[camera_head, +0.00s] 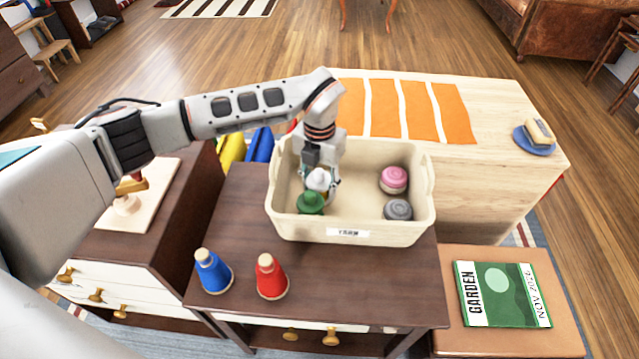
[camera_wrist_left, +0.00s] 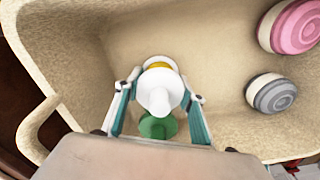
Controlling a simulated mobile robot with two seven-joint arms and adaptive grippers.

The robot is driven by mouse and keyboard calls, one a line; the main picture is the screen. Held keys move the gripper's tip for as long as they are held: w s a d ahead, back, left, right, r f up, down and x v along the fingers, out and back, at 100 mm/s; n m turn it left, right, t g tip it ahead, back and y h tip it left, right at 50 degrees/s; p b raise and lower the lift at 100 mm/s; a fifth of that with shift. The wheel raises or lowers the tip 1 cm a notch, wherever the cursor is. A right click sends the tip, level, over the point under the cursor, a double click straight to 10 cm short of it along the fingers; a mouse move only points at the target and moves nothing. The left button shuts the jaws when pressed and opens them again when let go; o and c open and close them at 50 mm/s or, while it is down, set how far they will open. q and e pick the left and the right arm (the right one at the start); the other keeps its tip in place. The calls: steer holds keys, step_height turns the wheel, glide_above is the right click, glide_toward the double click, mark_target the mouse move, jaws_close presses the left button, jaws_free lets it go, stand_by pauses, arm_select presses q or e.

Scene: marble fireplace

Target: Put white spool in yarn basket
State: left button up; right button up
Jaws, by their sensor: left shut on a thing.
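The white spool (camera_head: 319,180) is between the fingers of my left gripper (camera_head: 321,186), which is shut on it inside the yarn basket. The spool also shows in the left wrist view (camera_wrist_left: 158,92), upright between the two fingers. The cream yarn basket (camera_head: 350,231) stands on the dark wood table and has a label on its front. Whether the white spool touches the basket floor is hard to tell. My right gripper is not in view.
A pink yarn ball (camera_head: 393,180) and a grey yarn ball (camera_head: 398,209) lie at the basket's right. A blue spool (camera_head: 212,272) and a red spool (camera_head: 270,277) stand on the table in front of it. A green garden book (camera_head: 502,293) lies at the right.

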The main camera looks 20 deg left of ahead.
mark_target(320, 170)
arm_select(q)
steer(key=o, duration=1.1)
steer(key=shift+f, duration=0.1)
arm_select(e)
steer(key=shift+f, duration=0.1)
arm_select(q)
steer(key=shift+o, duration=0.2)
step_height(320, 170, up, 5)
steer(key=shift+w+f+p, duration=0.1)
steer(key=shift+w+p, duration=0.05)
steer(key=shift+p, duration=0.45)
step_height(320, 170, up, 6)
steer(key=shift+r+p, duration=0.1)
steer(key=shift+p, duration=0.7)
steer(key=shift+r, duration=0.65)
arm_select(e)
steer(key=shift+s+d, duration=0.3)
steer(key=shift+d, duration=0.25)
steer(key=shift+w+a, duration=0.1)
arm_select(q)
steer(key=shift+s, duration=0.2)
